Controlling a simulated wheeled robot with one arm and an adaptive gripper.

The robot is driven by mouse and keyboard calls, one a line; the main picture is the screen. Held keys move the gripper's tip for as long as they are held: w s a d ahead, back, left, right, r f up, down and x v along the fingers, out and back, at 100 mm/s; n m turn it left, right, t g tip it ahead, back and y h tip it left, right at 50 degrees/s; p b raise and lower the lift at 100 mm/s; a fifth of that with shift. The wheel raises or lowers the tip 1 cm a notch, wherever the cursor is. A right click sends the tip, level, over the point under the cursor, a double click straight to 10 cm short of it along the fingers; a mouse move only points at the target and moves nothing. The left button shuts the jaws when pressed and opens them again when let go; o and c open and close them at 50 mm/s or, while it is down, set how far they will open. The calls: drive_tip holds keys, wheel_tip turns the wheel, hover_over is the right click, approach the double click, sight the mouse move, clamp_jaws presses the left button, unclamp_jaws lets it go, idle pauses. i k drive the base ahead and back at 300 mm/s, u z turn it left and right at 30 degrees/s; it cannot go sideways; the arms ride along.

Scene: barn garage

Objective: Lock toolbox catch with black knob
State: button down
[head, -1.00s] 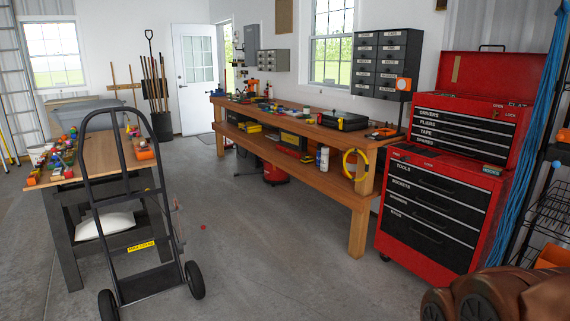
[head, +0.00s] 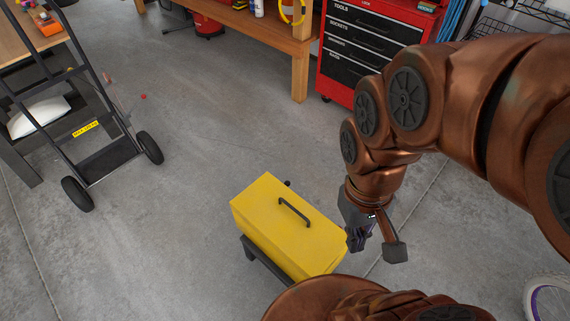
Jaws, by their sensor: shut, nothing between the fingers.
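A yellow toolbox (head: 297,240) stands on a low dark stand (head: 262,262) in the lower middle of the head view. Its lid looks closed, with a black handle (head: 294,212) on top. A small black knob (head: 287,183) shows just past the toolbox's far edge. The catch cannot be made out. My gripper (head: 357,240) is shut and empty, pointing down close to the right end of the toolbox. I cannot tell if it touches the toolbox.
A black hand truck (head: 100,125) stands at the left. A red tool chest (head: 372,45) and a wooden workbench (head: 300,75) are at the back. A wheel (head: 545,300) shows at the lower right. The floor left of the toolbox is clear.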

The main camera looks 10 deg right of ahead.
sight(297, 276)
drive_tip(key=z, duration=0.05)
drive_tip(key=k, duration=0.5)
drive_tip(key=z, duration=1.1)
drive_tip(key=i, duration=0.95)
drive_tip(key=u, duration=2.4)
